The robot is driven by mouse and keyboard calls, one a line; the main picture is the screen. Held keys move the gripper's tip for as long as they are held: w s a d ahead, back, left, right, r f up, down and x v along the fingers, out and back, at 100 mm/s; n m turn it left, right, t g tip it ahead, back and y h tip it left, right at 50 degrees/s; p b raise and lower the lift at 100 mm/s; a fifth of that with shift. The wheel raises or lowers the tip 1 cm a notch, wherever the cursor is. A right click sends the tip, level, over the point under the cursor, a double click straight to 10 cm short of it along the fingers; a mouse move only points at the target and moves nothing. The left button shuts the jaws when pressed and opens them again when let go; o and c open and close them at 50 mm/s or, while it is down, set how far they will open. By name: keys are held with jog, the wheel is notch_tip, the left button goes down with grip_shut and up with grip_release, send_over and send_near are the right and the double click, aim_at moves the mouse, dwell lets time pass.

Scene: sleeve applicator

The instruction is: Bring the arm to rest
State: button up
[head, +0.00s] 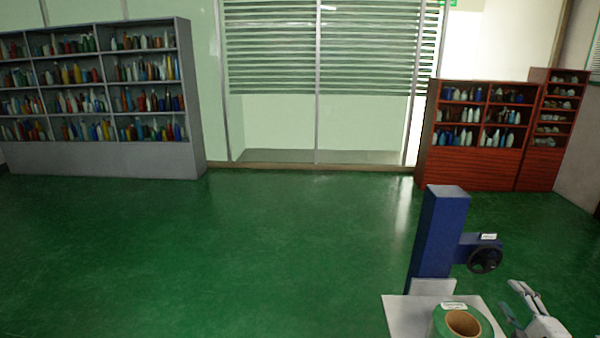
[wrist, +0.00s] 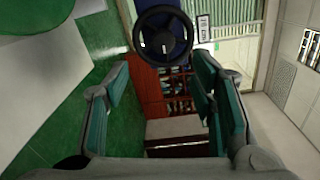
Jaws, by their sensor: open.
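My gripper (head: 517,302) is at the lower right of the head view, just right of the machine's white top plate (head: 405,312). In the wrist view its two green-padded fingers (wrist: 160,105) stand wide apart with nothing between them. A blue column (head: 438,235) rises from the plate, with a black handwheel (head: 485,260) on its side arm. The handwheel also shows at the top of the wrist view (wrist: 163,33), beyond the fingers and apart from them. A green roll with a brown core (head: 464,323) lies on the plate, partly cut off by the frame edge.
A grey shelf (head: 100,155) with many bottles stands at the back left. Red-brown shelves (head: 470,165) stand at the back right. A glass partition with blinds (head: 320,100) lies between them. The green floor (head: 220,250) is clear left of the machine.

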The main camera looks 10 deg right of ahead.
jog(key=w+a+r+n+g, duration=0.4)
jog(key=a+r+n, duration=0.2)
jog(key=a+r, duration=0.15)
jog(key=w+a+r+n+g, duration=0.4)
jog(key=w+a+r+n, duration=0.15)
jog(key=r+n, duration=0.2)
jog(key=s+a+r+n+g, duration=0.1)
jog(key=s+a+r+n, duration=0.1)
jog(key=s+a+r, duration=0.4)
jog(key=s+a+r+n+g+y, duration=0.1)
jog(key=s+a+r, duration=0.15)
jog(key=a, duration=0.45)
jog(key=s+a+r+n+g, duration=0.1)
jog(key=s+a+r+n, duration=0.15)
jog(key=s+a, duration=0.35)
jog(key=s+a+n+g+y, duration=0.1)
jog(key=s+a+n+y, duration=0.2)
jog(key=s+a, duration=0.8)
jog(key=shift+s+r+n+g, duration=0.3)
jog(key=shift+s+r+n, duration=0.2)
jog(key=shift+s, duration=0.35)
